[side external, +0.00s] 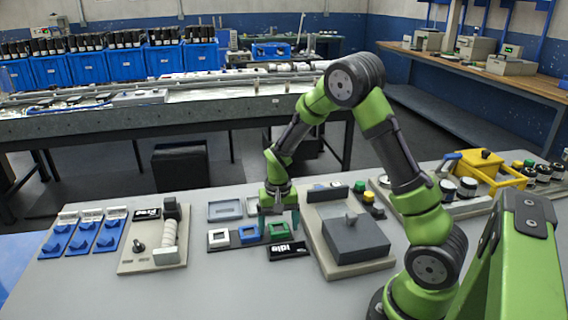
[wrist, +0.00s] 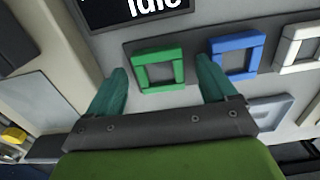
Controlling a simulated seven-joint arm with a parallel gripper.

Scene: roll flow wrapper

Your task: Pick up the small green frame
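The small green frame (wrist: 159,85) is a square ring lying on a dark strip, with a blue frame (wrist: 259,53) beside it. In the side external view the green frame (side external: 280,229) is partly hidden by my gripper. My gripper (wrist: 162,78) is open, with its two teal fingers apart, one on either side of the green frame in the wrist view. In the side external view my gripper (side external: 279,220) points down over the green frame. I cannot tell how high the fingertips are above the strip.
A white frame (side external: 218,237) lies at the strip's left end. A black "Idle" sign (side external: 289,250) is just in front of the green frame. A dark grey block (side external: 356,240) on a pale base stands to the right. Bare table shows in front.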

